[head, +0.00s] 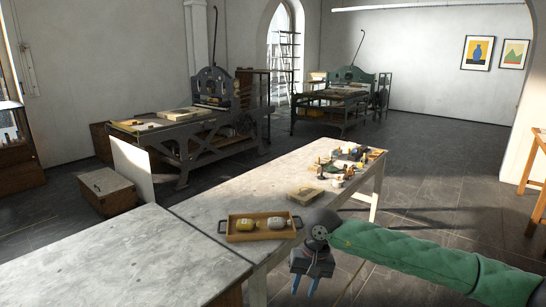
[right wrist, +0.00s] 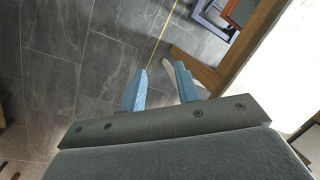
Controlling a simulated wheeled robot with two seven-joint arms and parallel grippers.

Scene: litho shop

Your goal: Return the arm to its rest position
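My right gripper (head: 304,284) is at the lower middle of the head view, at the end of my green-sleeved right arm. It hangs pointing down beside the right edge of the near table, over the floor. In the right wrist view its two blue fingers (right wrist: 160,90) are apart with nothing between them; the grey floor shows past them. My left gripper is not in view.
A wooden tray (head: 231,238) with rounded objects in it sits on the long table (head: 215,207), close to my right gripper. A box (head: 305,193) and several small items stand farther along. Two presses stand behind.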

